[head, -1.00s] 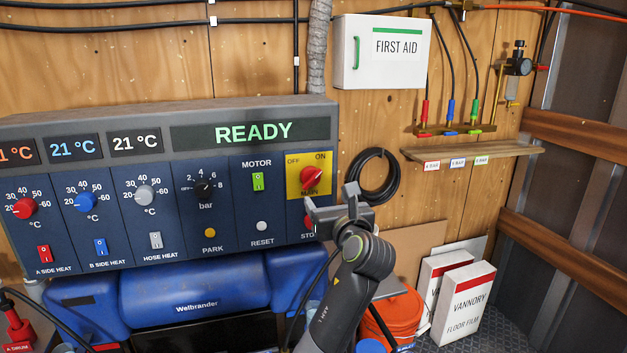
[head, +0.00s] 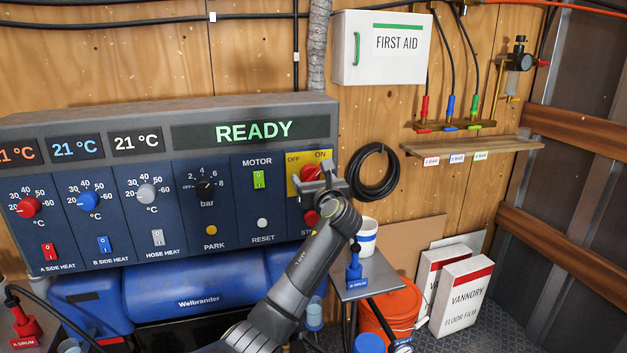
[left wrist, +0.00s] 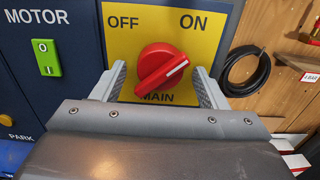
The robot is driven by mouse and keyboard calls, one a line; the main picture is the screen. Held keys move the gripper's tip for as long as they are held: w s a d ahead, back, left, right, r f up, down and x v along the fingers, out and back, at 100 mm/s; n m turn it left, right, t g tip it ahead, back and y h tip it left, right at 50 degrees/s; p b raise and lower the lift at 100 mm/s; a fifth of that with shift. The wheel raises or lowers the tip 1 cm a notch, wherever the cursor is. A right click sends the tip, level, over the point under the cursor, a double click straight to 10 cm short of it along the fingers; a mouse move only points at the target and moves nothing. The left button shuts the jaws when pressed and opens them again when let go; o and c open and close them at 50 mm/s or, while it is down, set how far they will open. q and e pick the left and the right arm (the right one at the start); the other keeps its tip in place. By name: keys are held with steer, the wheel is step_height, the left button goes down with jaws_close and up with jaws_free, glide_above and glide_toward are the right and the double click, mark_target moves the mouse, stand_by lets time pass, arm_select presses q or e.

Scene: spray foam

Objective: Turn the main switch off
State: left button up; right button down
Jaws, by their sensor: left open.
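The main switch is a red rotary knob (left wrist: 160,70) on a yellow plate (left wrist: 122,50) marked OFF at upper left and ON at upper right. In the left wrist view its white line points up and right, toward ON. In the head view the knob (head: 311,172) is partly covered by my left gripper (head: 318,180). My left gripper (left wrist: 160,88) is open, with one finger on each side of the knob. A gap shows between the knob and the fingers. My right gripper is not in view.
The control panel (head: 150,240) has a green MOTOR switch (head: 259,179) left of the plate and a red stop button (head: 311,219) below it. A coiled black hose (head: 374,172) hangs to the right. A small table with a blue fitting (head: 354,262) stands below right.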

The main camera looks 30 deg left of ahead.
arm_select(q)
steer(key=c, duration=1)
